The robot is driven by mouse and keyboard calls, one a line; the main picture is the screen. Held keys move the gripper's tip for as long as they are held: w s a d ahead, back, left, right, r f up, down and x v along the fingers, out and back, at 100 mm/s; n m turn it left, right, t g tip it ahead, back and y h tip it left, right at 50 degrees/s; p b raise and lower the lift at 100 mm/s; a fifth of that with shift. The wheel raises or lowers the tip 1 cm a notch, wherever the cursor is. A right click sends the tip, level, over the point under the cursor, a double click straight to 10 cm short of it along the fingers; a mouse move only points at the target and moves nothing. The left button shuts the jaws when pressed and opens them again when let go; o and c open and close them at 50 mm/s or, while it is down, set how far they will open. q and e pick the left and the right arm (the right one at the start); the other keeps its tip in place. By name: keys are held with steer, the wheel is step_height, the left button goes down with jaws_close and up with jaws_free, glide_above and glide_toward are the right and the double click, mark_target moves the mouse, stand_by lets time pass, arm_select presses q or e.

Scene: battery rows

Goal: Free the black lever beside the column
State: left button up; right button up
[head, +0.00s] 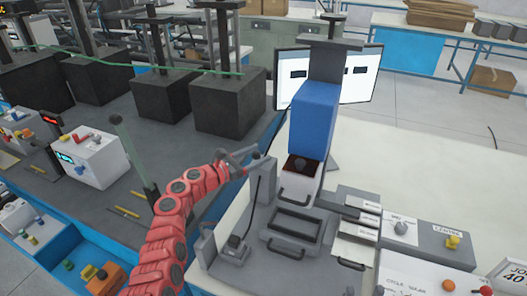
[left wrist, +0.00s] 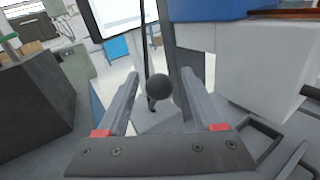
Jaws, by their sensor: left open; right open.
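The black lever shows in the head view as a thin dark rod (head: 254,205) rising from a small grey base (head: 236,249), left of the blue and grey column (head: 314,115). In the left wrist view its round black knob (left wrist: 160,88) is between the two fingers, with clear gaps on both sides. My left gripper (head: 257,158), on the red arm, is open around the lever's top in the head view; the left wrist view also shows its spread fingers (left wrist: 160,74). I cannot tell what holds the lever. My right gripper is not in view.
Two monitors (head: 364,82) stand behind the column. Grey trays with handles (head: 292,232) and a control box (head: 403,228) are at the column's foot.

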arm_select(q)
steer(key=x, duration=0.3)
steer(key=shift+r, duration=0.1)
steer(key=shift+a, duration=0.1)
jaws_close()
stand_by(1.4)
